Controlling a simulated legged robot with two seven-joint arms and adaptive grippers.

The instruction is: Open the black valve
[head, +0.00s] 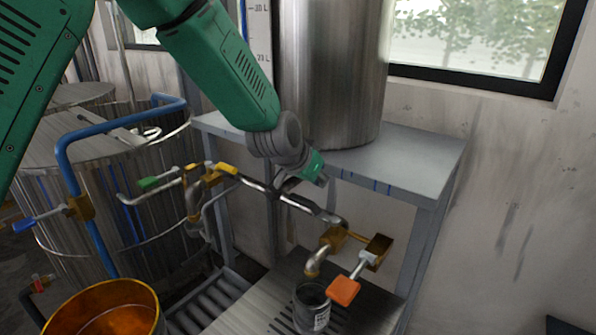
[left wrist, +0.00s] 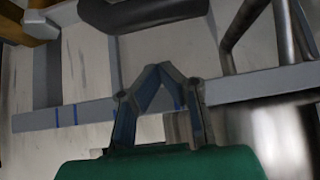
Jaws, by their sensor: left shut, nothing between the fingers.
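My left gripper (head: 321,180) hangs just in front of the grey stand, above the metal pipe. Its fingers are shut and empty; they meet at their tips in the left wrist view (left wrist: 157,70). A dark, rounded handle (left wrist: 143,12), which looks like the black valve's, shows at the top of the left wrist view, apart from the fingertips and cut by the frame edge. In the head view a dark piece (head: 288,184) on the pipe sits beside the gripper, partly hidden by it. I cannot tell how far the valve is turned. My right gripper is not in view.
A steel tank (head: 333,75) stands on the grey stand (head: 420,165). Orange (head: 344,290), yellow (head: 226,169), green (head: 149,183) and blue (head: 24,225) valve handles are nearby. A can (head: 313,312) sits under the spout. An orange-filled bucket (head: 105,292) is at lower left.

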